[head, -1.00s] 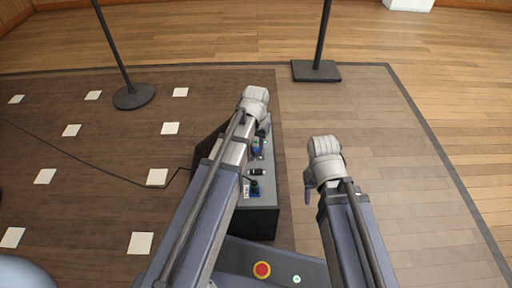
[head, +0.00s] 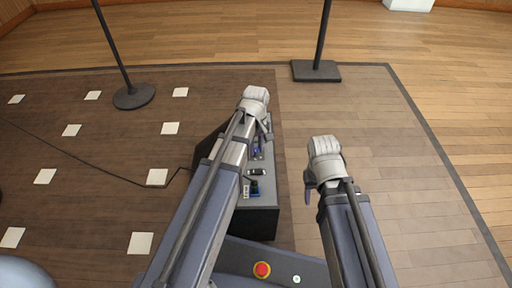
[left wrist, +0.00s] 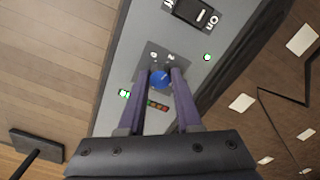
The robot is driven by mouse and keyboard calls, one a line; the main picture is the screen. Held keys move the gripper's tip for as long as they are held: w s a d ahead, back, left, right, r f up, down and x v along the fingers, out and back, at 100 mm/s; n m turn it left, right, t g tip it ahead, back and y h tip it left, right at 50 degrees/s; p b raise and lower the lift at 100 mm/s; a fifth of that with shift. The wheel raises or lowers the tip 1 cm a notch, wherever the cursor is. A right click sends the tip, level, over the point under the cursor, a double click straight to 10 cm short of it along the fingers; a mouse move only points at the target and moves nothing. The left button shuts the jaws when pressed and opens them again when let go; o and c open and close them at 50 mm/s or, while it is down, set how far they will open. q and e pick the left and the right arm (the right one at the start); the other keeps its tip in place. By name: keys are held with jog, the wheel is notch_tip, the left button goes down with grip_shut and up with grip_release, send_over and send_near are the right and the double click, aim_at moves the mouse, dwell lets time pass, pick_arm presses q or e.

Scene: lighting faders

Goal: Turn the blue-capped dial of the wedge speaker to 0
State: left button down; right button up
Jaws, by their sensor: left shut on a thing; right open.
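The wedge speaker (head: 262,221) stands on the floor in the middle of the head view, its grey control panel (left wrist: 120,48) facing up. In the left wrist view the blue-capped dial (left wrist: 160,79) sits on a darker plate with small white marks, one of which looks like a 0. My left gripper (left wrist: 159,76) is shut on the dial, one finger on each side; which way the dial points I cannot tell. In the head view my left gripper (head: 262,146) is partly hidden by its arm. My right gripper (head: 307,190) is open and empty, to the right of the speaker.
An on/off rocker switch (left wrist: 196,13), a green light (left wrist: 207,57) and a small coloured light strip (left wrist: 157,106) are on the panel. A cable (head: 85,161) runs left across the floor. Two stand bases (head: 134,96) (head: 316,71) are farther back.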

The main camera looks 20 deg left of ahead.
aim_at(256, 149)
pick_arm(q)
jog(key=n, duration=1.1)
jog(key=shift+n, duration=0.5)
dwell(0.3)
jog(key=c, duration=0.6)
grip_release()
notch_tip(256, 149, up, 8)
jog(key=p, duration=0.8)
